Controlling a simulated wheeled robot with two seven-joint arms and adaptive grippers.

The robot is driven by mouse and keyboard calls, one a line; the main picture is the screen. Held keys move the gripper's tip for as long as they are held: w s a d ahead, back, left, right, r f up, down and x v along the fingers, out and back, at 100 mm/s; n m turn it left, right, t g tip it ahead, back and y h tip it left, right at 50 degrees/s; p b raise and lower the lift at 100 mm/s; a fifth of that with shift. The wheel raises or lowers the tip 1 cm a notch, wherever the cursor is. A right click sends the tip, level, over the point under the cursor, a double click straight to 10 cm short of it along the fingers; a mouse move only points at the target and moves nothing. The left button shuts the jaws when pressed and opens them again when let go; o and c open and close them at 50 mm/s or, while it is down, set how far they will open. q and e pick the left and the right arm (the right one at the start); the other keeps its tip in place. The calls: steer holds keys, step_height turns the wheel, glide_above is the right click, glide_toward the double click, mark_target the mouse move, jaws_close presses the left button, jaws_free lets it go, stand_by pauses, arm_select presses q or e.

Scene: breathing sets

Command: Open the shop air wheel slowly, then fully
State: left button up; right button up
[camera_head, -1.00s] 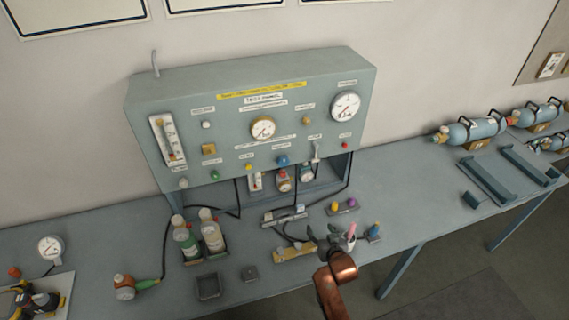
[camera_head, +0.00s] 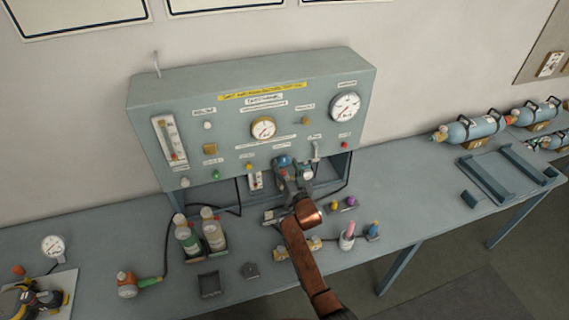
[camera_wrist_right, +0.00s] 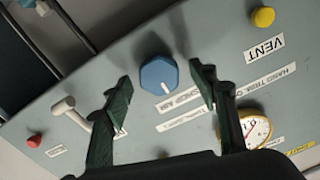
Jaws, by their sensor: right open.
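The shop air wheel is a blue faceted knob (camera_wrist_right: 158,75) with a white index line, on the grey-green panel face. In the head view the blue knob (camera_head: 283,160) shows just above my right gripper. My right gripper (camera_head: 291,170) is in front of the panel's lower middle. In the right wrist view my right gripper (camera_wrist_right: 160,78) is open, with one dark finger on each side of the blue knob. Nothing is held, and I cannot tell whether a finger touches the knob. My left gripper is not in view.
A yellow vent knob (camera_wrist_right: 263,17), a white lever (camera_wrist_right: 64,106) and a red knob (camera_wrist_right: 34,141) sit around the blue knob. A gauge (camera_wrist_right: 257,130) is close to one finger.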

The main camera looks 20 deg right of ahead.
steer(key=shift+w, duration=0.5)
steer(key=c, duration=1.2)
